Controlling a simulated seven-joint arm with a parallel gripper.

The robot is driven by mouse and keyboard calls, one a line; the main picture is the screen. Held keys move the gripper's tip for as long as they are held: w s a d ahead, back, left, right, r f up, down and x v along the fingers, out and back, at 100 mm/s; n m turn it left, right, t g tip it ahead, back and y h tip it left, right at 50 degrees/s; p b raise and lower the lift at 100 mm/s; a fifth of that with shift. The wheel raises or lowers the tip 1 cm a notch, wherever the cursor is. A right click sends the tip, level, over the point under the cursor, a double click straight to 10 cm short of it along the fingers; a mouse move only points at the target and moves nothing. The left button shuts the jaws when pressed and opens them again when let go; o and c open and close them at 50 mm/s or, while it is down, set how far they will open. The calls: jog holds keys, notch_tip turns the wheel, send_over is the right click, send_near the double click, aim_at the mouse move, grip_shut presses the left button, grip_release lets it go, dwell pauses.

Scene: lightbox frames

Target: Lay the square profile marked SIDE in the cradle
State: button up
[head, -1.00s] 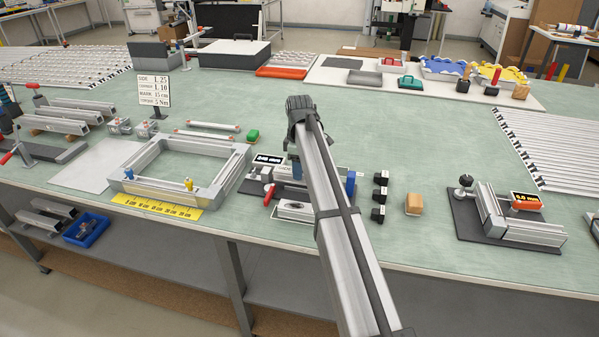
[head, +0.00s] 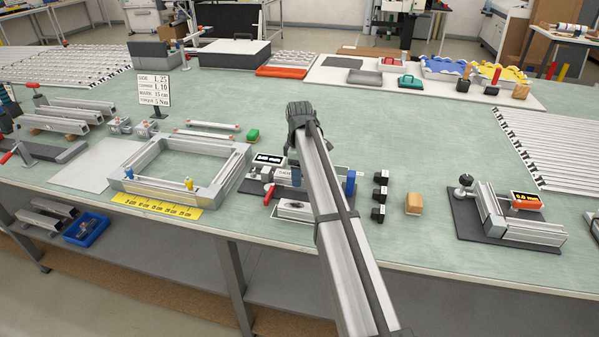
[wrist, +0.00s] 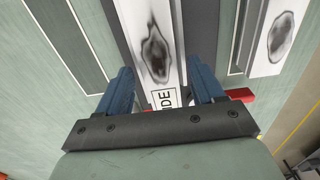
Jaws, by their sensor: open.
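In the wrist view my gripper (wrist: 165,98) is open. Its two blue fingers stand on either side of a pale bar (wrist: 150,40) with a dark oval patch; the visible part of its label reads "DE", the rest being hidden by the gripper. I cannot tell whether the fingers touch the bar. In the head view my forearm covers most of this spot, a dark-based fixture (head: 258,190) with a red lever and a small display. I cannot tell for sure which fixture is the cradle; a channel-like metal fixture (head: 520,232) stands on a dark base at the right.
A square metal frame (head: 140,188) lies to the left, with a yellow ruler (head: 155,207) at its front. Black knobs (head: 379,195) and a wooden block (head: 414,203) stand right of my forearm. A sign (head: 154,90) stands behind the frame. The green table behind my arm is largely clear.

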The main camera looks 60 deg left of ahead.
notch_tip(320, 180, up, 12)
jog(key=shift+r, duration=0.15)
dwell(0.5)
dwell(1.2)
